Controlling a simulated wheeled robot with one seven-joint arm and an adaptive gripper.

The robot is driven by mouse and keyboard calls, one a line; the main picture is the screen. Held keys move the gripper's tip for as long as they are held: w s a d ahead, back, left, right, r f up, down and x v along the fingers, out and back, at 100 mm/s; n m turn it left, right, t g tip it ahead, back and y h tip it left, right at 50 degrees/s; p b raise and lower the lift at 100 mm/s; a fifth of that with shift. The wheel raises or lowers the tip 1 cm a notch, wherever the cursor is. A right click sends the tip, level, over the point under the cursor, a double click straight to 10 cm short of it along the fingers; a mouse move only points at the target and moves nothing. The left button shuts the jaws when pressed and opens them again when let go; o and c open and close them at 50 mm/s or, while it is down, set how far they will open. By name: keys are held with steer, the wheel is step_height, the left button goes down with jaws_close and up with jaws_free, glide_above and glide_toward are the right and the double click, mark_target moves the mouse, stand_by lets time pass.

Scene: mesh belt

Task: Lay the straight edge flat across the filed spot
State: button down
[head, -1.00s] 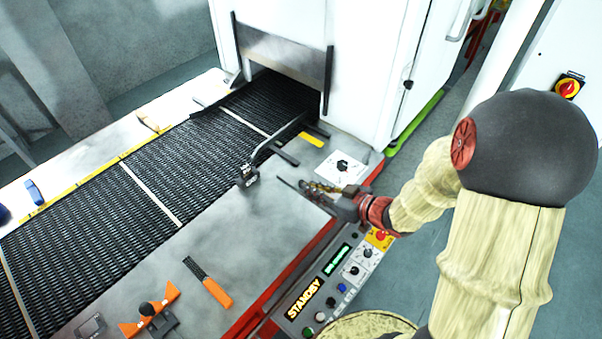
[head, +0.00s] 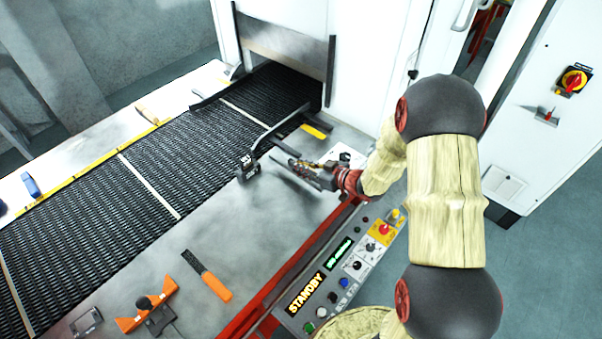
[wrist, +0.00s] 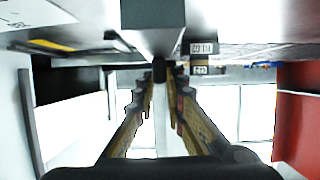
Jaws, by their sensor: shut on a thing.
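My gripper (head: 297,163) is shut on a thin dark grey bar (head: 285,170), which looks like the straight edge. It holds the bar above the grey metal deck beside the mesh belt, near the oven mouth. The bar's far end points left, toward a small dark counter block (head: 247,166) at the end of a bent metal rail. In the wrist view the two fingers (wrist: 160,80) converge on a dark piece, and the counter block (wrist: 204,47) shows just right of them. I cannot make out the filed spot, or whether the bar touches anything.
The black mesh belt (head: 130,215) runs into the oven mouth. A file with an orange handle (head: 215,286) and an orange clamp-like tool (head: 148,306) lie on the near deck. A control panel (head: 340,270) edges the deck. The middle of the deck is clear.

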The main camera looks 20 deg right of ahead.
steer(key=shift+w+f, duration=0.2)
steer(key=shift+f, duration=0.1)
steer(key=shift+f+b, duration=0.4)
steer(key=shift+f, duration=1.1)
steer(key=shift+f, duration=0.1)
steer(key=c, duration=1.8)
jaws_free()
steer(key=shift+c, duration=0.2)
